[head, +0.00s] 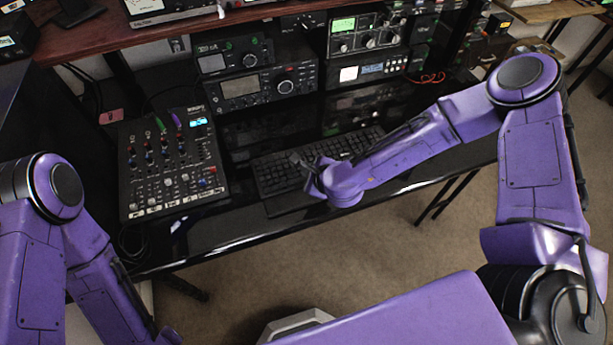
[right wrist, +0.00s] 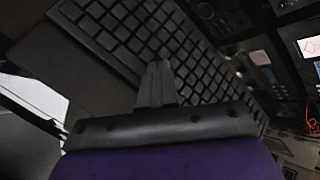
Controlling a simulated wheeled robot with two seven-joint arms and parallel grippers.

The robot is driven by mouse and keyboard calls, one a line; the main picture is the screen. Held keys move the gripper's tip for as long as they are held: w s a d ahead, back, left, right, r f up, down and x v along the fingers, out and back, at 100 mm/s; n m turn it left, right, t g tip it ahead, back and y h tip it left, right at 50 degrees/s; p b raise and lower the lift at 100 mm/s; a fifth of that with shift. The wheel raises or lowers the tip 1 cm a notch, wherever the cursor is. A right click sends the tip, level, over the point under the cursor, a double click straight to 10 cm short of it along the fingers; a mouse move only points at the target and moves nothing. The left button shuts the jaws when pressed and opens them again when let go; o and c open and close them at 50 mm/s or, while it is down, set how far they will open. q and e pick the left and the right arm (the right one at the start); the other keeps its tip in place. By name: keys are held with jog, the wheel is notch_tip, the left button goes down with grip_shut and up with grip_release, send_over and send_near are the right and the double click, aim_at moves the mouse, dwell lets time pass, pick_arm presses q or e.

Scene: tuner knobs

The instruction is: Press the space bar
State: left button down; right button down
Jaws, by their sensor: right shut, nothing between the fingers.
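The black keyboard (head: 272,178) lies on the dark desk, angled up to the right. It also fills the upper middle of the right wrist view (right wrist: 205,62). I cannot pick out the space bar among the dark keys; the right gripper may hide it. My right gripper (head: 299,163) is over the near side of the keyboard, left of its middle. In the right wrist view its fingers (right wrist: 157,75) are together and empty, over the keys. I cannot tell whether the tips touch a key. My left arm is at the lower left; its gripper is out of view.
A mixer (head: 172,165) with knobs and sliders stands left of the keyboard. Radio units (head: 268,88) are stacked behind it. The glossy front strip of the desk (head: 225,230) is bare. Red cables (head: 428,78) lie at the back right.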

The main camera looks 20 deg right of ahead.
jog(key=shift+f+b, duration=0.3)
jog(key=shift+f, duration=0.05)
dwell(0.5)
jog(key=shift+r+p, duration=0.6)
jog(key=shift+r, duration=0.2)
notch_tip(320, 180, up, 5)
jog(key=p, duration=0.4)
dwell(0.6)
